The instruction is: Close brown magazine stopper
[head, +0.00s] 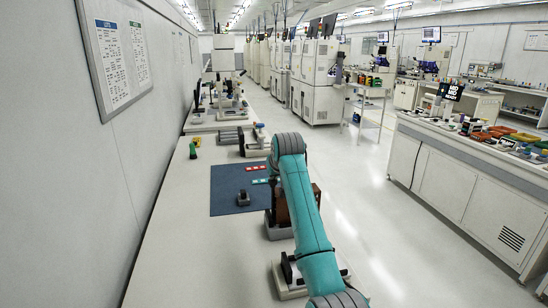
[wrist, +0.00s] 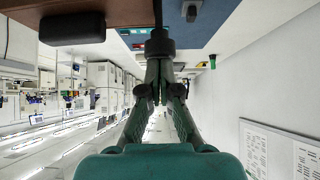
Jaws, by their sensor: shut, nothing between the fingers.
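The brown magazine (head: 282,206) stands at the table's right edge in the head view, mostly hidden behind my teal arm. In the wrist view the brown magazine (wrist: 110,12) fills part of the top edge. A dark block (wrist: 72,27) shows beside its lower left; I cannot tell what part it is. My gripper (wrist: 159,44) is shut and empty, its dark fingertips together close to the magazine's right end. I cannot tell whether they touch it. The stopper and its position cannot be made out.
A blue mat (head: 232,190) lies left of the magazine, with a small dark grey block (head: 243,198) and red pieces (head: 256,168) on it. A green object (head: 193,151) stands near the wall. Bench equipment (head: 230,100) is farther back.

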